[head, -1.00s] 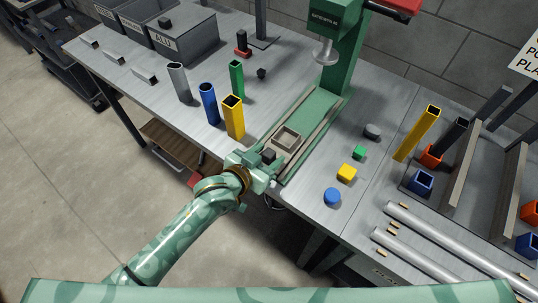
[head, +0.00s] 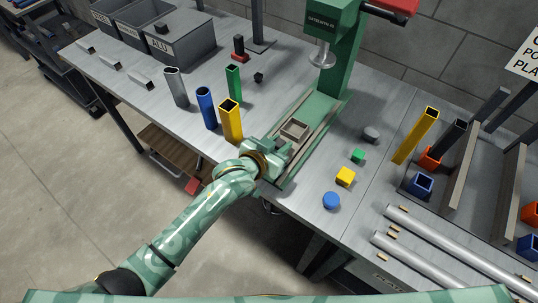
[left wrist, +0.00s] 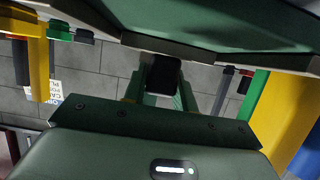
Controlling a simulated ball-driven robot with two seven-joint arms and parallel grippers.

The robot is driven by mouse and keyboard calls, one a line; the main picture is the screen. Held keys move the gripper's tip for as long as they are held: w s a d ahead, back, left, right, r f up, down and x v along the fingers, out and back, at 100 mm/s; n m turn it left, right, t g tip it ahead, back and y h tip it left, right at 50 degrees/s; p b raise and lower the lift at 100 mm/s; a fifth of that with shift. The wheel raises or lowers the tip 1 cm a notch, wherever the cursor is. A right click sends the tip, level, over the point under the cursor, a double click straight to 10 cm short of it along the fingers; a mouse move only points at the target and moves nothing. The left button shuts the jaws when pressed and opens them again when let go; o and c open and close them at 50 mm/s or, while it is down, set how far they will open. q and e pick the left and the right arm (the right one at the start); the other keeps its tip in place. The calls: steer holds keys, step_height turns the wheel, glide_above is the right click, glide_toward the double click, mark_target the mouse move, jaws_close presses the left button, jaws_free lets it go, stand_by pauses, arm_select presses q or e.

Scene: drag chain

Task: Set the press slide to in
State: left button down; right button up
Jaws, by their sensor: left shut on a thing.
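The press slide (head: 303,124) is a grey-brown tray with a square recess on the green bed (head: 319,108) between two rails. It sits partway along the rails, short of the spot under the press ram (head: 323,56) of the green press (head: 346,75). My left gripper (head: 279,146) is at the slide's near end. In the left wrist view, my left gripper (left wrist: 163,88) is shut on a dark block, the slide's handle (left wrist: 165,66). The gripper hides the handle in the head view. My right gripper is not in view.
Yellow (head: 231,122), blue (head: 207,108), green (head: 233,84) and grey (head: 176,87) tubes stand left of the rails. A yellow block (head: 345,176), green block (head: 358,156), blue disc (head: 331,200) and grey disc (head: 371,134) lie to the right.

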arm_select(q)
steer(key=shift+w+d+f, duration=0.1)
steer(key=shift+w+d, duration=0.7)
steer(key=shift+w, duration=0.3)
steer(key=c, duration=1.1)
jaws_free()
steer(key=shift+p+v, duration=3)
steer(key=shift+v, duration=5.2)
